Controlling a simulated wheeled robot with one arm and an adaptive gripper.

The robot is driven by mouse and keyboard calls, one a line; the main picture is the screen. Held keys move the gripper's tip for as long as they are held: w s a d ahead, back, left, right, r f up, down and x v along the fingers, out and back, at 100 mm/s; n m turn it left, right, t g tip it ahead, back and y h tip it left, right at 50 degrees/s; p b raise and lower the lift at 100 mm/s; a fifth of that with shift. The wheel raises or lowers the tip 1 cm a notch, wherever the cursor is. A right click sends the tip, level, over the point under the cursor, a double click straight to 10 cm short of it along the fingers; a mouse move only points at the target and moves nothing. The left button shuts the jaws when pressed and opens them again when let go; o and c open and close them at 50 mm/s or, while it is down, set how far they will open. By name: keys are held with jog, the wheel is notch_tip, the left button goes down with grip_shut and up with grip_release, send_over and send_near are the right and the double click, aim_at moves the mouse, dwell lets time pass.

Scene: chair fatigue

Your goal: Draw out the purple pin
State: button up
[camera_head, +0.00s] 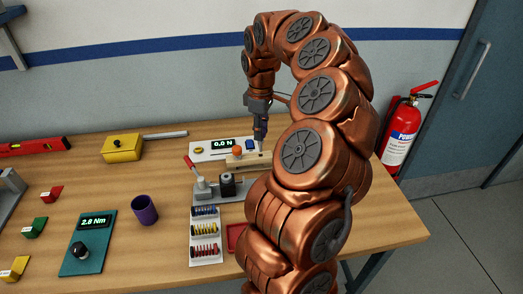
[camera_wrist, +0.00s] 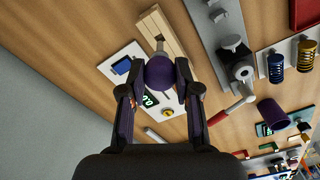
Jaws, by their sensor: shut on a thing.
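The purple pin (camera_wrist: 160,72) shows in the wrist view as a round purple head on a grey shank. The shank points to the light wooden block (camera_wrist: 163,27); I cannot tell how much of it is inside. My gripper (camera_wrist: 158,82) is shut on the pin's head, with one finger on each side. In the head view my gripper (camera_head: 260,139) points down just above the wooden block (camera_head: 262,159). The pin is hard to make out there. An orange knob (camera_head: 237,150) sits at the block's left end.
A white force gauge (camera_head: 212,153) reading 0.0 N lies beside the block. A grey clamp fixture with a red lever (camera_head: 190,162) stands in front, near a spring tray (camera_head: 206,259). A purple cup (camera_head: 144,210) and teal torque meter (camera_head: 87,243) stand left.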

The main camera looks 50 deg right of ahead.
jog(key=shift+r+p, duration=0.6)
jog(key=shift+r, duration=1.3)
